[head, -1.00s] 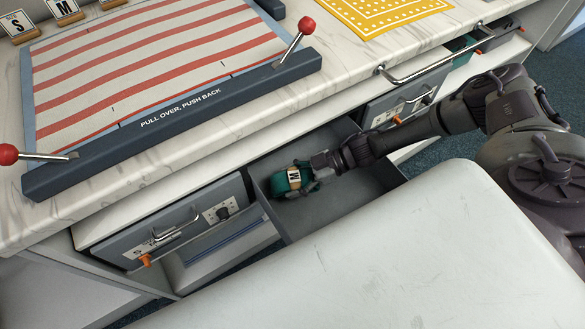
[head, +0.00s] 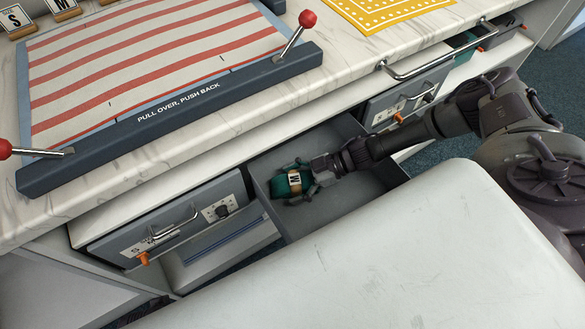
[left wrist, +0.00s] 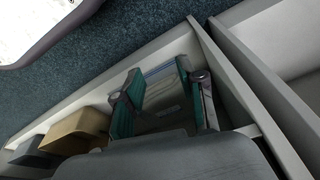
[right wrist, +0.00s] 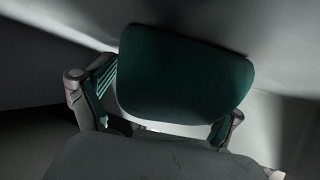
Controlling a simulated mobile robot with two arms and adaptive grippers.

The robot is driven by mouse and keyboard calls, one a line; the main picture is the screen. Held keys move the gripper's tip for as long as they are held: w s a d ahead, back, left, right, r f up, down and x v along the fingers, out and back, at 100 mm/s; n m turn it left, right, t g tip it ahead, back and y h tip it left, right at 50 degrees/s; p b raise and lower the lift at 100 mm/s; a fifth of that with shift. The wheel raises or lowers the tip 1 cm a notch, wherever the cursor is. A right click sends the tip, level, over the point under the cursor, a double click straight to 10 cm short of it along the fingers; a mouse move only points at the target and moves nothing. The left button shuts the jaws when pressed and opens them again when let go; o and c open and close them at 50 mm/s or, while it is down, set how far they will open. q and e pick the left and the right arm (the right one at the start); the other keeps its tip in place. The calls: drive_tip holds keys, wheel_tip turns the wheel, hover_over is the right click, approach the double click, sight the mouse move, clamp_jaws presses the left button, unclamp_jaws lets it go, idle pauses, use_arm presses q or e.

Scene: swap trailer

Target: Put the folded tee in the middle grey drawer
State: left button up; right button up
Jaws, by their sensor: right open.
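The folded tee (head: 285,186) is a teal bundle with a pale M band. It is inside the pulled-out middle grey drawer (head: 355,205), toward the drawer's left side. My right gripper (head: 309,181) reaches down into the drawer at the tee's right end, its fingers spread. In the right wrist view the tee (right wrist: 185,75) lies just ahead of the open fingers; whether they touch it, I cannot tell. My left gripper (left wrist: 162,98) shows only in the left wrist view, with its fingers apart and nothing between them.
The left drawer (head: 165,222), marked S, and the right drawer (head: 410,100) flank the middle one. The marble counter above holds a striped board (head: 150,75) with a dark bar and red-knobbed levers. A pale rounded surface (head: 400,260) fills the front.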

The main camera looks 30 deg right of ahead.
sight(304, 178)
use_arm(q)
drive_tip(key=shift+r, duration=0.1)
use_arm(e)
drive_tip(key=shift+r, duration=0.15)
use_arm(q)
drive_tip(key=f, duration=0.2)
drive_tip(key=s+f+p, duration=0.1)
drive_tip(key=f, duration=0.2)
drive_tip(key=shift+s+a+f+p, duration=0.1)
drive_tip(key=shift+s+f+p, duration=0.2)
drive_tip(key=shift+s, duration=0.05)
use_arm(e)
drive_tip(key=v, duration=0.7)
drive_tip(key=shift+d, duration=0.25)
drive_tip(key=shift+r, duration=0.1)
